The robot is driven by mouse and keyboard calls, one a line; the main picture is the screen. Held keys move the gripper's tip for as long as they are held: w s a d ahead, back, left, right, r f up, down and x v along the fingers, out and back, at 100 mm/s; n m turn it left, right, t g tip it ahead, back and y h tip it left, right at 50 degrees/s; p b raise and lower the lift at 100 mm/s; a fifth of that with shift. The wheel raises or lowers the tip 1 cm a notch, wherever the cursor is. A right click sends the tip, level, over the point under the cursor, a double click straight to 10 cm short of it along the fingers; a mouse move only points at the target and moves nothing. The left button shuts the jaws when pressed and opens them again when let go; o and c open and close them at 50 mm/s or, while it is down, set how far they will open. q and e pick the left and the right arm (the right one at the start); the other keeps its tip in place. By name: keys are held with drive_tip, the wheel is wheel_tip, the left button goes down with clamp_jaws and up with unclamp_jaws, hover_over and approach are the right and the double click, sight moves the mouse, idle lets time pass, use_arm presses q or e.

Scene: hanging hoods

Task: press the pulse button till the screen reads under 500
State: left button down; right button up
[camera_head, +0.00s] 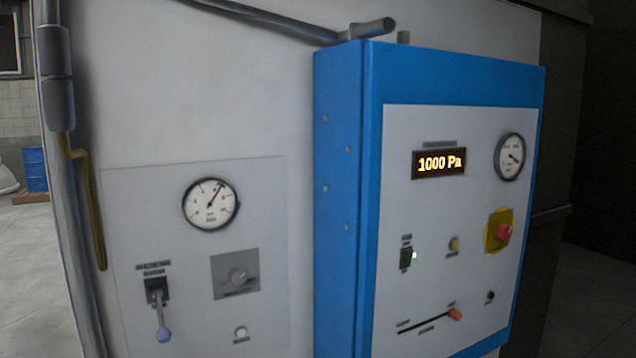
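The screen (439,163) on the blue control box reads 1000 Pa in orange digits. Below it on the same panel are a small yellowish round button (454,244) and a small dark round knob or button (490,297). A pale round button (241,333) sits low on the left wall panel. The labels are too small to read, so I cannot tell which one is the pulse button. Neither of my grippers is in view.
The blue box (340,200) juts from the wall.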

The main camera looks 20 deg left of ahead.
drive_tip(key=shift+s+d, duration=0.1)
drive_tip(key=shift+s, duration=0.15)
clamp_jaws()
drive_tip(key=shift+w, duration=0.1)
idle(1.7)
